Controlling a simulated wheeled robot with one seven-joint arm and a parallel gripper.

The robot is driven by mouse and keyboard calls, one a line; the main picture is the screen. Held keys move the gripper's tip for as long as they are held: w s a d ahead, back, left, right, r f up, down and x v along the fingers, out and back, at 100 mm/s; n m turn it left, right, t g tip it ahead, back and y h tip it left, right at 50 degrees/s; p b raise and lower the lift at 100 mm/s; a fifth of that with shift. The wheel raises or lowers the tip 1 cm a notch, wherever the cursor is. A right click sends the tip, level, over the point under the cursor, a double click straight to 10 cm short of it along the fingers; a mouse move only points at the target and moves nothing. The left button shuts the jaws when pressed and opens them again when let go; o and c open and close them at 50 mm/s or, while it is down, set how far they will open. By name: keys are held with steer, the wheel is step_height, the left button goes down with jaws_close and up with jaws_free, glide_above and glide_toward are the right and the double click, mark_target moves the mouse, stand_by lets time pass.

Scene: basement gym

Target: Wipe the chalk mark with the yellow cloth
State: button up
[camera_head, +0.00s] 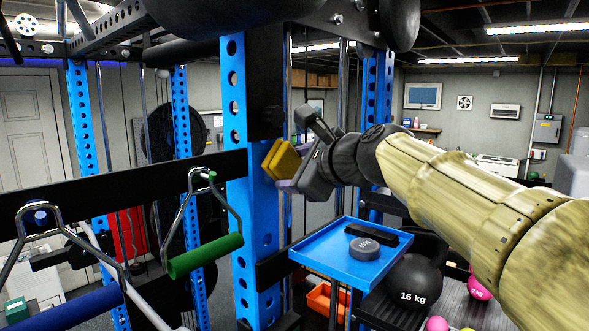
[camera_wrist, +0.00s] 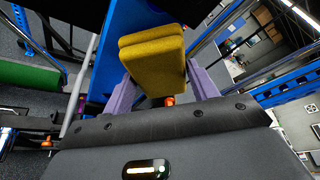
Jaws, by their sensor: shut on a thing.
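The yellow cloth (camera_head: 283,161) is a thick folded pad. My gripper (camera_head: 290,178) is shut on it, and the cloth sticks out ahead of the fingers. In the wrist view the cloth (camera_wrist: 153,48) sits between the two lavender fingers of my gripper (camera_wrist: 165,88).
A blue tray (camera_head: 318,262) below my gripper holds a dark round weight (camera_head: 364,248). A black crossbar (camera_head: 120,180) and a green-grip handle (camera_head: 205,257) are left of the post. Black rack parts hang overhead.

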steer(key=shift+d, duration=0.1)
steer(key=shift+s+d+f+b, duration=0.1)
steer(key=shift+s+d+b, duration=0.25)
steer(key=shift+d, duration=0.15)
steer(key=shift+s+d+b, duration=0.5)
steer(key=shift+s+d, duration=1)
steer(key=shift+d, duration=0.25)
steer(key=shift+s+d+b, duration=0.35)
steer(key=shift+s+d, duration=0.55)
steer(key=shift+d, duration=0.3)
